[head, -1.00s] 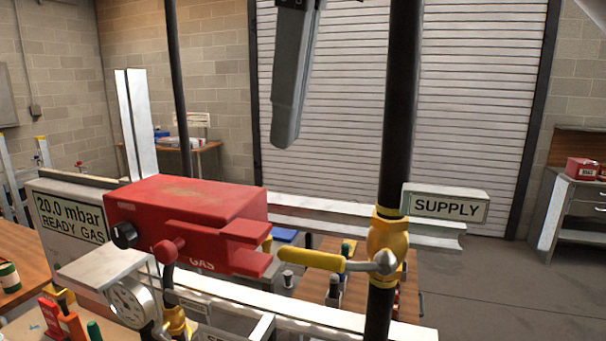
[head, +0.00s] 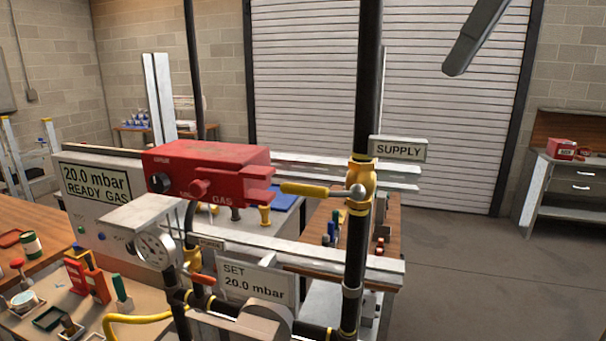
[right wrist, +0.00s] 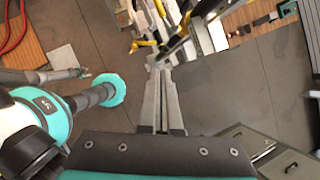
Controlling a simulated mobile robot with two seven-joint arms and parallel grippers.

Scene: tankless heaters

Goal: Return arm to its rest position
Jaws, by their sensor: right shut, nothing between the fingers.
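My right gripper (head: 458,66) hangs into the top right of the head view, a grey shape in front of the shutter door. In the right wrist view its two long grey fingers (right wrist: 159,66) lie together, shut and empty. It is well clear of the gas rig: the red gas box (head: 205,168), the yellow-handled supply valve (head: 362,188) on the black pipe, and the pressure gauge (head: 153,246). The yellow lever points left, crosswise to the upright pipe. My left gripper is not seen.
A SUPPLY sign (head: 398,149) sits beside the pipe. A wooden bench (head: 345,238) with small tools stands behind the rig. A grey cabinet (head: 575,190) stands at the right wall. The floor (head: 470,265) between rig and cabinet is clear.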

